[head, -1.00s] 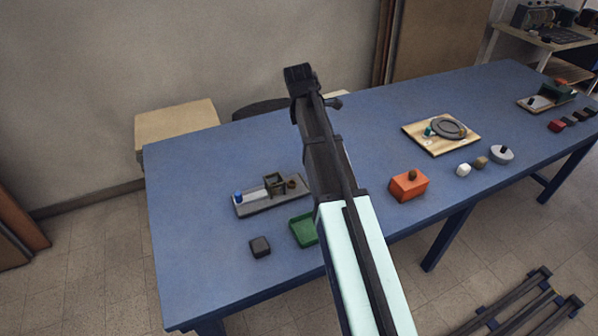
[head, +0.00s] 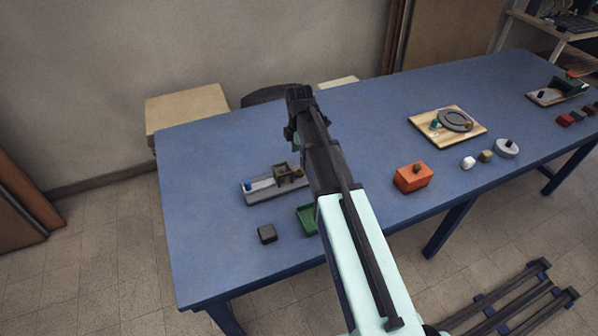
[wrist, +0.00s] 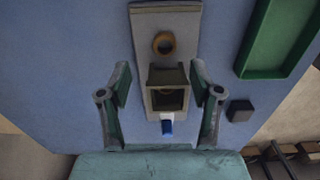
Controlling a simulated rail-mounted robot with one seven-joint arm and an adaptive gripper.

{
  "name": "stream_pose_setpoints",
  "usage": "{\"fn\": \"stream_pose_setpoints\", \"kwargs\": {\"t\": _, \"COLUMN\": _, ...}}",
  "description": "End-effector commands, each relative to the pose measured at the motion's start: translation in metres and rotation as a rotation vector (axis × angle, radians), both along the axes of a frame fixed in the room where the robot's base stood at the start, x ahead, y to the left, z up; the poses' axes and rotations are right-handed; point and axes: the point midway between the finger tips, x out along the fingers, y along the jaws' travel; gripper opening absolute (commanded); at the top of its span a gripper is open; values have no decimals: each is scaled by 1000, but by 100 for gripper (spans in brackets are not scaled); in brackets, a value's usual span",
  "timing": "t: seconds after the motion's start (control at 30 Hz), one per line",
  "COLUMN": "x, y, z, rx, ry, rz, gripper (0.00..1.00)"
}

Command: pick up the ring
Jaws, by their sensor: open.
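The ring (wrist: 164,43) is small and orange-brown, lying on a long grey board (wrist: 170,18) in the wrist view. In the head view the ring (head: 299,173) is at the board's right end, close beside my arm. A dark square open-topped box (wrist: 167,76) stands on the board, between the ring and a blue-ended piece (wrist: 167,127). My gripper (wrist: 160,69) is open and empty, its two fingers either side of the box in the picture, with the ring farther up. In the head view my gripper is mostly hidden behind the wrist.
A green tray (wrist: 273,40) and a dark block (wrist: 239,110) lie beside the board on the blue table (head: 210,150). An orange box (head: 412,179), small blocks and a wooden board (head: 424,137) with a grey disc are farther right. The table's left part is clear.

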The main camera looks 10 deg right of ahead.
Motion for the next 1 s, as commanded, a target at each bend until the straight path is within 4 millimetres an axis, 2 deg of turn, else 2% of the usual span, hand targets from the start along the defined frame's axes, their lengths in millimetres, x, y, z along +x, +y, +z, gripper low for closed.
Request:
{"fn": "stream_pose_setpoints", "kwargs": {"t": 0.13, "x": 0, "y": 0, "z": -13, "rx": 0, "ry": 1, "rz": 0, "gripper": 64}}
{"fn": "stream_pose_setpoints", "kwargs": {"t": 0.43, "x": -3, "y": 1, "z": -26, "rx": 0, "ry": 1, "rz": 0, "gripper": 64}}
{"fn": "stream_pose_setpoints", "kwargs": {"t": 0.8, "x": -8, "y": 3, "z": -64, "rx": 0, "ry": 1, "rz": 0, "gripper": 64}}
{"fn": "stream_pose_setpoints", "kwargs": {"t": 1.0, "x": -7, "y": 3, "z": -69, "rx": -1, "ry": -1, "rz": 0, "gripper": 64}}
